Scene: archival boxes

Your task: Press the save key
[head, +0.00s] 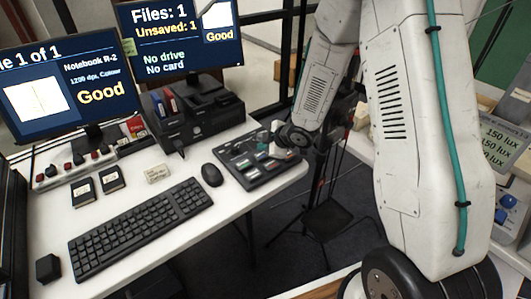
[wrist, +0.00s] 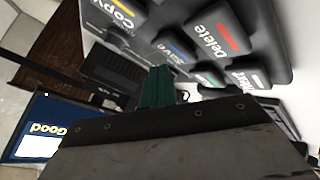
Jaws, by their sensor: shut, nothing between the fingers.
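The dark key panel (head: 240,172) lies at the right end of the white desk, with several labelled keys. In the wrist view the save key (wrist: 176,47) is a dark key with a blue stripe, beside the larger Delete key (wrist: 222,40) with a red stripe. The Copy key (wrist: 118,14) with a yellow stripe is at the upper left. My gripper (wrist: 158,86) is shut and empty, its teal fingertips just below the save key in the picture. I cannot tell whether they touch it. In the head view my arm reaches over the panel's far right side and hides some keys.
One monitor (head: 180,38) reads "Files: 1, Unsaved: 1, No drive, No card". Another monitor (head: 66,86) reads "Notebook R-2, Good". A keyboard (head: 142,226) and mouse (head: 212,175) lie left of the panel. A black computer case (head: 195,117) stands behind it.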

